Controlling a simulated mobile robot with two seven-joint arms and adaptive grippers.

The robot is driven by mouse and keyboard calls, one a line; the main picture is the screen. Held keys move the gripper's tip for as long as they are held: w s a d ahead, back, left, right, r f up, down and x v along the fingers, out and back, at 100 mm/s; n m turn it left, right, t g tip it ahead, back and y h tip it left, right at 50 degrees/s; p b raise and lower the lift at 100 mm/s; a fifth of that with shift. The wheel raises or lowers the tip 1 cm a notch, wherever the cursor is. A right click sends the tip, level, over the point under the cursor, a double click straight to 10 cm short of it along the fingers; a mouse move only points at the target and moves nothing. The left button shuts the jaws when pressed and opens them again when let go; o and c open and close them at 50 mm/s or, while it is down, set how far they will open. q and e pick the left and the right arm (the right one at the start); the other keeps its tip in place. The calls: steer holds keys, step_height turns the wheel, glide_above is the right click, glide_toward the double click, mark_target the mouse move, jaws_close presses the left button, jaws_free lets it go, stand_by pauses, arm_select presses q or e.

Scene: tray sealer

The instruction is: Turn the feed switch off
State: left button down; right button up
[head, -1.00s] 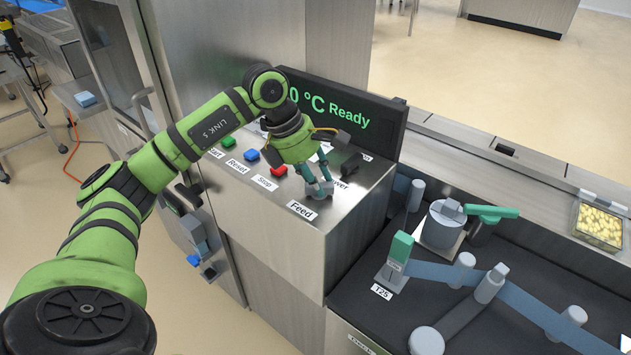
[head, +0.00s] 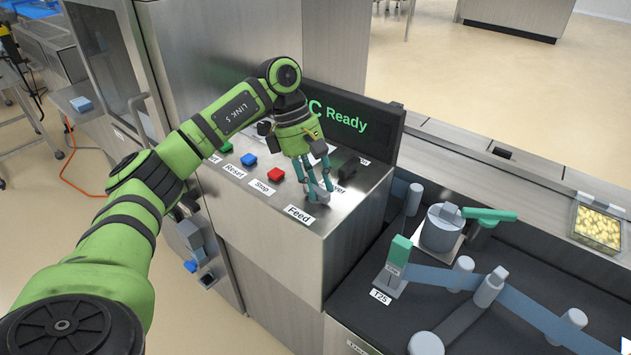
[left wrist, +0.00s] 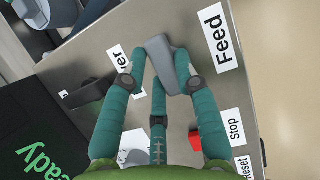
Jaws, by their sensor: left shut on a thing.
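The feed switch is a grey lever knob (left wrist: 163,62) beside the "Feed" label (left wrist: 218,38) in the left wrist view. In the head view it shows small (head: 326,182) on the steel control panel, behind the "Feed" label (head: 299,214). My left gripper (head: 318,194) comes down on it from above, its fingers on either side of the knob. In the left wrist view the gripper (left wrist: 165,68) is shut on the knob, with a teal finger on each side. The fingers partly hide the lever in the head view. My right gripper is not in view.
A black switch (left wrist: 92,90) with a partly covered label stands close by. Red (head: 276,175), blue (head: 248,160) and green (head: 223,146) buttons line the panel. The display (head: 355,125) behind reads "Ready". The film rollers and conveyor lie to the right.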

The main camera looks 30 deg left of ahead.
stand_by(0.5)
arm_select(q)
steer(key=c, duration=1.2)
jaws_free()
steer(key=shift+a+r, duration=0.1)
steer(key=shift+r, duration=0.2)
steer(key=v, duration=1.1)
steer(key=shift+r, duration=0.1)
